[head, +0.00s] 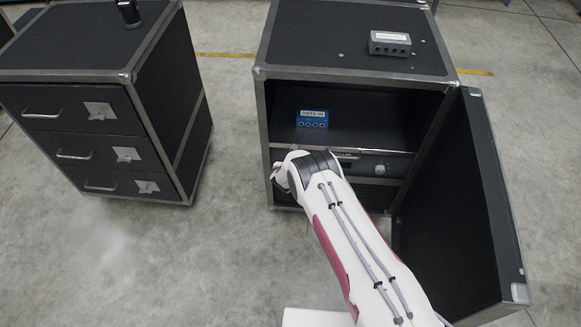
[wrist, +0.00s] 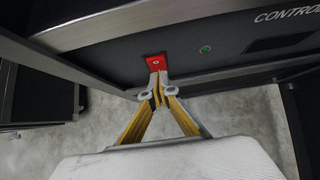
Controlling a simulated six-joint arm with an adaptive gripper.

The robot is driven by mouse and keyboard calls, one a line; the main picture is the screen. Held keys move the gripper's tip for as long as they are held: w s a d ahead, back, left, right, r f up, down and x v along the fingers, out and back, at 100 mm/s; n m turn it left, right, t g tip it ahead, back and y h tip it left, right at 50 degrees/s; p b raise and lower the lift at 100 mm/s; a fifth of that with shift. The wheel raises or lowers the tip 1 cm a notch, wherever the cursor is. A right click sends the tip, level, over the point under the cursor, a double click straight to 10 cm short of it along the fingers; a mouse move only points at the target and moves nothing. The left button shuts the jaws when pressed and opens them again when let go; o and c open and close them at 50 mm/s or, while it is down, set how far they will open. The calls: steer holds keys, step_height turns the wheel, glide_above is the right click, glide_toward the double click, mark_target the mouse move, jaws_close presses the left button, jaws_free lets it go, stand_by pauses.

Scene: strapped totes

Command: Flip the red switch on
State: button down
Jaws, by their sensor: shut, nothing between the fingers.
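The red switch (wrist: 156,62) sits on the dark front panel near the top middle of the wrist view, with a small white mark on it. My gripper (wrist: 158,88) is shut and empty, its fingertips right at the lower edge of the switch. I cannot tell if they touch it or which way the switch is set. A small round green light (wrist: 205,50) is on the same panel to the right of the switch. In the head view my arm hides the switch and the fingertips, at the open cabinet (head: 262,120).
The cabinet door (head: 455,200) stands open on the right. A blue box (head: 313,119) is on the cabinet's upper shelf and a grey box (head: 390,43) on its top. A drawer cabinet (head: 70,105) stands at left. The floor between the cabinets is clear.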

steer(key=shift+w+f, duration=0.15)
steer(key=shift+w, duration=0.1)
steer(key=shift+r, duration=0.2)
stand_by(0.5)
steer(key=shift+r, duration=0.7)
steer(key=s+f+v, duration=0.2)
steer(key=v, duration=1.1)
stand_by(1.0)
stand_by(0.6)
